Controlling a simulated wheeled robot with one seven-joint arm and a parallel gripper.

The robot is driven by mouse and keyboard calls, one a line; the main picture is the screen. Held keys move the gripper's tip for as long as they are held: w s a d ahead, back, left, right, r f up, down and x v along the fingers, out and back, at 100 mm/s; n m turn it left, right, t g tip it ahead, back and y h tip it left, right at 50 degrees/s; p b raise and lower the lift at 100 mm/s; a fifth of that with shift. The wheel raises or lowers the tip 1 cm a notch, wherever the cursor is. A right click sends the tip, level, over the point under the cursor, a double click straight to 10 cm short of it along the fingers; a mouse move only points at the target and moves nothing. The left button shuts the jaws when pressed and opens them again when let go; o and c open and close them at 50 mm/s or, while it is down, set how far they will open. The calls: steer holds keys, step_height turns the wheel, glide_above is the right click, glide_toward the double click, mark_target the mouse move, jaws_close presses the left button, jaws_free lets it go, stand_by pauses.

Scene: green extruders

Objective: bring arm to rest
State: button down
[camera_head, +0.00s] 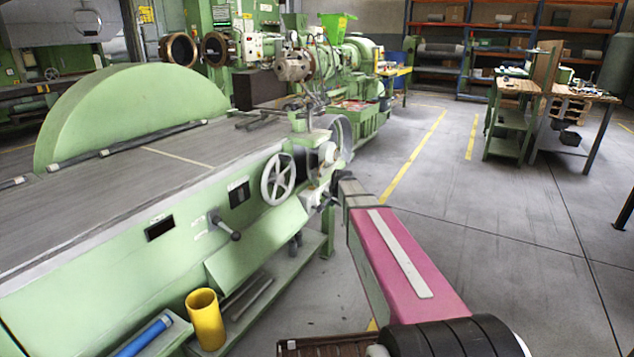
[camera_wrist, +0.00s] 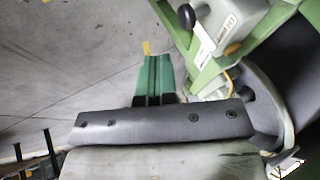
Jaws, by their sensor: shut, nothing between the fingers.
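My gripper (camera_wrist: 153,66) shows in the wrist view as two green fingers pressed together beyond a dark grey bar. Nothing is between them. In the head view my arm, with a magenta link and a black joint, reaches from the lower right toward the middle. Its far end is beside the green machine (camera_head: 120,235), close to its handwheel (camera_head: 278,177). I cannot make out the fingers in the head view. In the wrist view a green machine part with a dark knob (camera_wrist: 186,17) is close on the right of the fingers; I cannot tell the exact gap.
A yellow cup (camera_head: 206,320) and a blue cylinder (camera_head: 145,338) are on the machine's lower ledge. Green extruders (camera_head: 350,62) stand behind. Workbenches (camera_head: 515,86) and shelving (camera_head: 480,45) are at the back right. The grey floor (camera_head: 480,220) right of my arm is clear.

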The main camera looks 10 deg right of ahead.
steer(key=s+f+n+g, duration=0.3)
steer(key=s+f, duration=0.2)
steer(key=s, duration=1)
steer(key=s+d+f+n+g+h, duration=0.1)
steer(key=s+f+n+g, duration=0.2)
steer(key=s, duration=1.1)
step_height(320, 180, down, 2)
steer(key=shift+s+f+n, duration=0.1)
steer(key=shift+s+n, duration=0.2)
steer(key=shift+s, duration=0.1)
steer(key=shift+a, duration=0.1)
